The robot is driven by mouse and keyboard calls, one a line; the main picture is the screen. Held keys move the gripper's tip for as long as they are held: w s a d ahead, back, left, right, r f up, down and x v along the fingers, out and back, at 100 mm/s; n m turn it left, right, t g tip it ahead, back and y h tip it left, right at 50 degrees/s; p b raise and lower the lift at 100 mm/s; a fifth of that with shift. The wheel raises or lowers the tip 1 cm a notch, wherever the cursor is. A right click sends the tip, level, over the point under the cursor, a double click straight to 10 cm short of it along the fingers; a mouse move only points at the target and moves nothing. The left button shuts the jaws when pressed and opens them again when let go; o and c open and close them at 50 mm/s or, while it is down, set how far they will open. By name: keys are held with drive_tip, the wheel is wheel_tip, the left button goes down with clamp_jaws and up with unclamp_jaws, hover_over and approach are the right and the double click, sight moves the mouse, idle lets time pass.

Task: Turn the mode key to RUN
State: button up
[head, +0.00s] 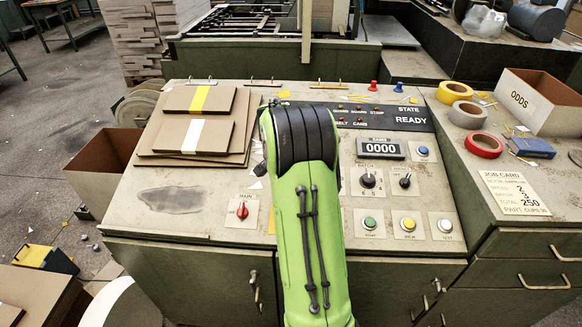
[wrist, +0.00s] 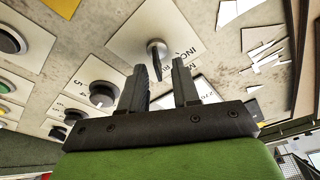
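The mode key (wrist: 156,50) stands out of a white plate (wrist: 128,40) in the wrist view. Part of the plate's lettering shows, reading "INC" and "M"; I cannot read a RUN mark or tell which position the key is at. My gripper (wrist: 160,68) is open, with two dark fingers apart. The key shows just beyond the gap between the fingertips, and nothing is held. I cannot tell whether either finger touches it. In the head view my green arm covers the key and the gripper.
Around the key are a dark numbered knob (wrist: 103,93), also in the head view (head: 368,180), and a smaller knob (head: 405,181). Green (head: 369,223), yellow (head: 407,224) and white (head: 445,225) buttons and a red MAIN switch (head: 242,211) sit nearer.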

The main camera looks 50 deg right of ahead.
drive_tip(key=p+v, duration=0.3)
drive_tip(key=v, duration=1.2)
drive_tip(key=shift+r+p, duration=0.2)
drive_tip(key=shift+p, duration=0.2)
drive_tip(key=shift+s+a, duration=0.1)
drive_tip(key=shift+a, duration=0.05)
